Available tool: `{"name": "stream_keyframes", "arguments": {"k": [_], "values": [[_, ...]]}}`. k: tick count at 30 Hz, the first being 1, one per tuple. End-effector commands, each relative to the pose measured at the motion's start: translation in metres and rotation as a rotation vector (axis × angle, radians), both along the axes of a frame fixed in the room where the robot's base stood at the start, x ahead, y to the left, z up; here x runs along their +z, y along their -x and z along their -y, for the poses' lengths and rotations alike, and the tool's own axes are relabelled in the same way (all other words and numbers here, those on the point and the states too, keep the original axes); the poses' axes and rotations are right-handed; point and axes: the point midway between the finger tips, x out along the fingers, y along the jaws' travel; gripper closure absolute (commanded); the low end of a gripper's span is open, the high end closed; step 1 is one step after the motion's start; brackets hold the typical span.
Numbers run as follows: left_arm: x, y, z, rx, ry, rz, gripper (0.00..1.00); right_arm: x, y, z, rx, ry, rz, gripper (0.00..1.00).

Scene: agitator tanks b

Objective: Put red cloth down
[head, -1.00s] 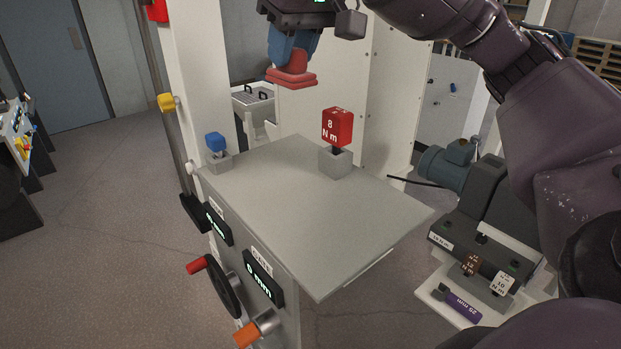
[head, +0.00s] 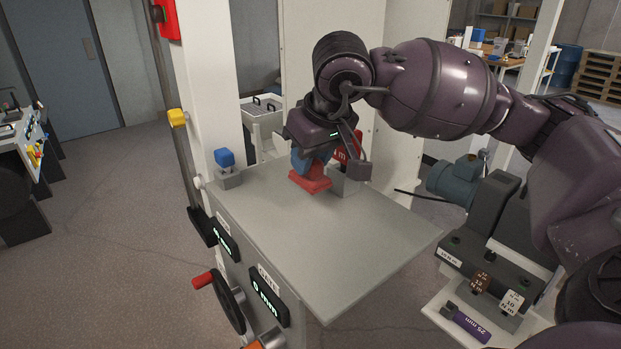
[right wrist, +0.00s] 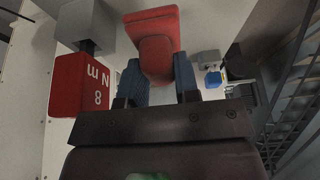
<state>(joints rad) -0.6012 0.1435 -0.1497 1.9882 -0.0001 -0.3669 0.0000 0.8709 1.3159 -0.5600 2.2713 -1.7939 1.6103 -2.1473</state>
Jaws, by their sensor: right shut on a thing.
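The red cloth (head: 310,181) is a small folded pad with a raised middle. My right gripper (head: 311,162) is shut on it from above, its blue fingers on either side of the raised part. The cloth is at or just above the grey tabletop (head: 350,235), toward the back; I cannot tell whether it touches. In the right wrist view the cloth (right wrist: 155,40) shows between the fingers (right wrist: 158,75). My left gripper is not in view.
A red "8 N m" block (right wrist: 82,85) on a grey base stands close beside the cloth, partly hidden by my gripper in the head view. A blue knob (head: 225,158) on a grey base stands at the table's left corner. The front of the tabletop is clear.

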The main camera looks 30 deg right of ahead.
Motion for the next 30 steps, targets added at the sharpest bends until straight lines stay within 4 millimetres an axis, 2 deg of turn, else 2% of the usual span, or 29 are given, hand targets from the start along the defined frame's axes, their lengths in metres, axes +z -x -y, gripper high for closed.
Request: {"name": "stream_keyframes", "arguments": {"k": [7, 15, 25, 26, 30], "values": [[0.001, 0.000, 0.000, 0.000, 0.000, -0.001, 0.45, -0.015, 0.000, 0.000, 0.002, -0.001, -0.001, 0.90], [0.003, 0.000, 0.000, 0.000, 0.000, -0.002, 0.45, -0.045, 0.001, 0.000, 0.000, -0.001, -0.001, 0.90], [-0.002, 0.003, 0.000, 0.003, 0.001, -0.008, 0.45, -0.047, 0.000, 0.000, 0.000, -0.001, 0.001, 0.90], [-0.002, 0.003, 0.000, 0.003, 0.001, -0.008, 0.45, -0.047, 0.000, 0.000, 0.000, -0.001, 0.001, 0.68], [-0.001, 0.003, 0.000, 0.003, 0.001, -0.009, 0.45, -0.046, 0.000, 0.000, 0.000, -0.001, 0.001, 0.46]]}}
